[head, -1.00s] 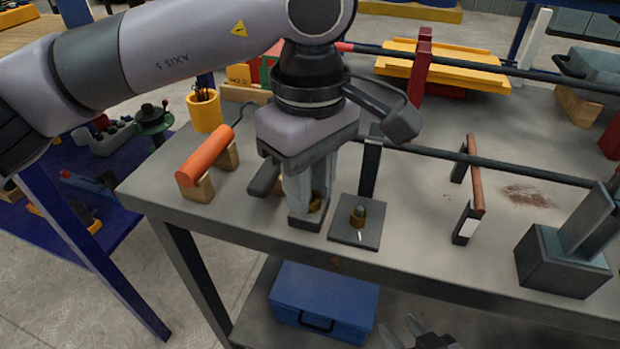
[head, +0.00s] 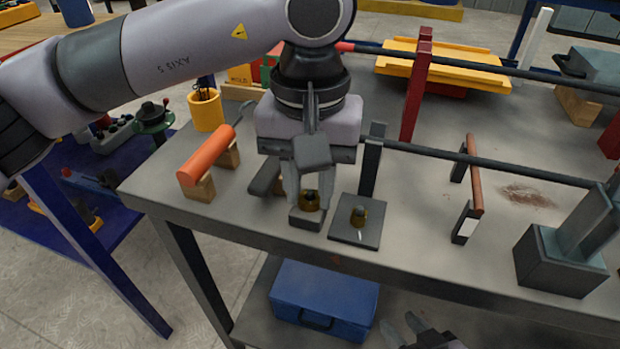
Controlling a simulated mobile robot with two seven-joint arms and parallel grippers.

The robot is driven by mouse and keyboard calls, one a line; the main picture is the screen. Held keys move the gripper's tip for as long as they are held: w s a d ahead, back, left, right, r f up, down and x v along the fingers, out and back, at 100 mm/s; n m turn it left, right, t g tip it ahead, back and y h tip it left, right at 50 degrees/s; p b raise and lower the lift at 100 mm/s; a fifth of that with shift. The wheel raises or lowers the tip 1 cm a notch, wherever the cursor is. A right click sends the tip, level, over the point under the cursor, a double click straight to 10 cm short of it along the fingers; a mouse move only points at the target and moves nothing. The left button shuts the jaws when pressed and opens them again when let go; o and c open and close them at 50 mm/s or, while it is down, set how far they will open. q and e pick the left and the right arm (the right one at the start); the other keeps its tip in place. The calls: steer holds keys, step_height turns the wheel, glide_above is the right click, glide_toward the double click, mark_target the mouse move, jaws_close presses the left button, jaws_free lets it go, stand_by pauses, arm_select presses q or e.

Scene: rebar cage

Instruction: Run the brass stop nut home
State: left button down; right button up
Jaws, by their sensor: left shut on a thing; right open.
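A brass nut (head: 309,203) sits at the top of a small grey block (head: 305,219) near the table's front edge. My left gripper (head: 309,194) points down from above, with its fingers around this nut and shut on it. Whether a thread runs through the nut is hard to see.
An orange roller-shaped handle (head: 207,163) on wooden blocks lies left of the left gripper, with a yellow cup (head: 206,110) behind. A blue toolbox (head: 322,300) sits on the lower shelf.

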arm_select(q)
steer(key=shift+m, duration=2)
steer(key=c, duration=0.9)
jaws_free()
steer(key=shift+o, duration=0.2)
steer(key=shift+r, duration=0.1)
